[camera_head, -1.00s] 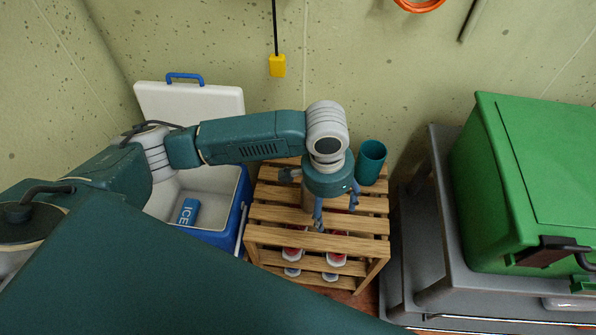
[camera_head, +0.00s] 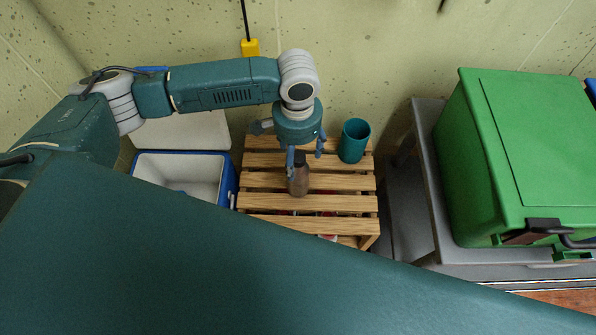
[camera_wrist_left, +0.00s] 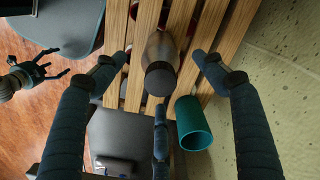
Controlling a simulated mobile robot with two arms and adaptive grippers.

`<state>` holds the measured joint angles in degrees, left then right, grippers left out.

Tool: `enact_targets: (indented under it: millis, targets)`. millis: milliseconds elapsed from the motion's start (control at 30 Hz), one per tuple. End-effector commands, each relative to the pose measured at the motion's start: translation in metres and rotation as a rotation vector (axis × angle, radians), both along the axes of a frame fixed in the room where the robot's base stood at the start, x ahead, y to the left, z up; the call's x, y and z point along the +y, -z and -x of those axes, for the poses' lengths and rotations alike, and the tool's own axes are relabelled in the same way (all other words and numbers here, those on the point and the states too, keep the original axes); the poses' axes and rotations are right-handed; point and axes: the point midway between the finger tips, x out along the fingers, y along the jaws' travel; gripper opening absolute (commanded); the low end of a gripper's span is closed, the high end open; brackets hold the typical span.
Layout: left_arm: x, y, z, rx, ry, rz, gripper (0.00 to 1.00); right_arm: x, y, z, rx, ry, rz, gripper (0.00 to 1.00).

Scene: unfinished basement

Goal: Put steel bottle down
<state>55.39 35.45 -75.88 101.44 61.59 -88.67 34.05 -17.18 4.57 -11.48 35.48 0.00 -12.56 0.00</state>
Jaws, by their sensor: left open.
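The steel bottle (camera_head: 299,182), brown-grey with a dark cap, stands upright on the slatted wooden rack (camera_head: 350,203). My left gripper (camera_head: 305,158) is open above and around the bottle's top. In the left wrist view the bottle (camera_wrist_left: 161,55) lies between the spread fingers, with gaps at both sides. One finger partly covers the bottle's top in the head view. My right gripper (camera_wrist_left: 45,72) shows small at the left of the left wrist view, its fingers apart and empty. It is not in the head view.
A teal cup (camera_head: 354,141) stands on the rack, right of the bottle. An open blue and white cooler (camera_head: 233,185) is left of the rack. A green bin (camera_head: 525,150) on a grey cart (camera_head: 425,150) is at the right. The wall is close behind.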

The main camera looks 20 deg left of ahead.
Motion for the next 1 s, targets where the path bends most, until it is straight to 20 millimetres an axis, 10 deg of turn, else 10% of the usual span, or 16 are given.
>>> enact_targets:
  millis: [867,1000]
  targets:
    - [0.0,0.074,-0.001,-0.002,0.001,0.0,0.71,0.0,-0.001,0.0,0.0,0.001,0.0,0.82]
    - [-0.001,0.074,-0.002,-0.002,0.0,0.0,0.45,0.0,-0.001,0.0,0.0,0.001,0.0,0.82]
